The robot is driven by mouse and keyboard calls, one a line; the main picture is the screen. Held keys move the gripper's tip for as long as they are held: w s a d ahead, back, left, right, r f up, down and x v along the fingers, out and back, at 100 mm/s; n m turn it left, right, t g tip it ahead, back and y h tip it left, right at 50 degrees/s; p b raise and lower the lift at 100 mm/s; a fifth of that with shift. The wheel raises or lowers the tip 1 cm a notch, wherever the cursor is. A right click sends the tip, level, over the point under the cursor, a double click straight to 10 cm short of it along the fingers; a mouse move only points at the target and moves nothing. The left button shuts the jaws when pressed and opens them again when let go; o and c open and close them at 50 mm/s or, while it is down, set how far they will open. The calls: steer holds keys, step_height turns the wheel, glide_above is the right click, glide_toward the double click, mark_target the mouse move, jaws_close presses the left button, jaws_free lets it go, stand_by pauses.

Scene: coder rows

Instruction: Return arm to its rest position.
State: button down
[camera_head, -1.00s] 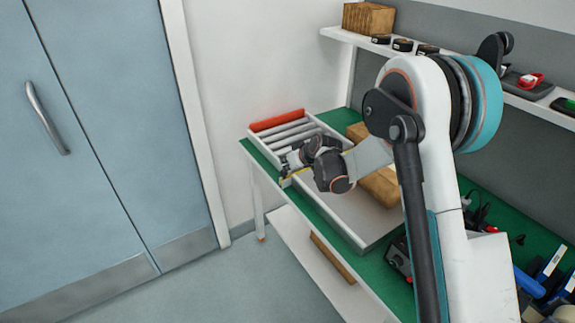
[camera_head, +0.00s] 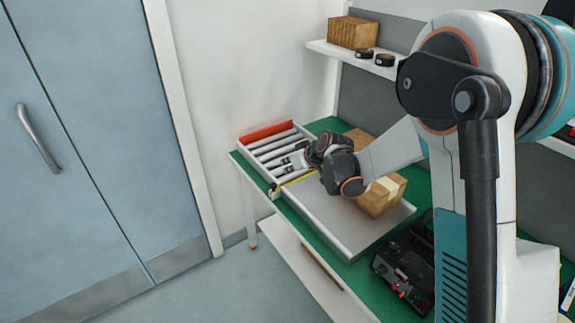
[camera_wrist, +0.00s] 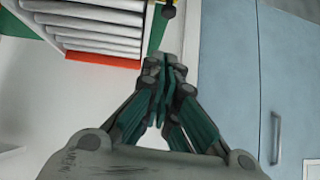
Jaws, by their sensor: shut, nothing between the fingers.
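My gripper (camera_head: 287,162) is at the left end of my raised arm in the head view, in front of the roller rack. In the wrist view my gripper (camera_wrist: 167,66) has its green-sided fingers together with nothing between them. The rack of grey rollers with a red end bar (camera_head: 266,132) lies behind it on the green bench. I cannot tell from the head view how high the gripper is above the rack.
A black device (camera_head: 405,272) stands at the bench front. A shelf (camera_head: 350,58) runs above. Blue doors (camera_head: 75,140) and open floor (camera_head: 190,295) are at left.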

steer(key=s+d+r+m+h, duration=0.1)
steer(key=s+d+r, duration=0.4)
steer(key=s+r, duration=0.25)
steer(key=s+d+r+m+h, duration=0.2)
steer(key=s+d+r, duration=0.3)
steer(key=s, duration=0.4)
steer(key=s+d+m+h, duration=0.1)
steer(key=s+d, duration=0.3)
steer(key=s, duration=0.7)
steer(key=s+d+r+m+h, duration=0.1)
steer(key=s+d, duration=0.3)
steer(key=s, duration=0.7)
steer(key=shift+d+r+m+g+h, duration=0.2)
steer(key=shift+m+g+h, duration=0.1)
steer(key=shift+m, duration=0.4)
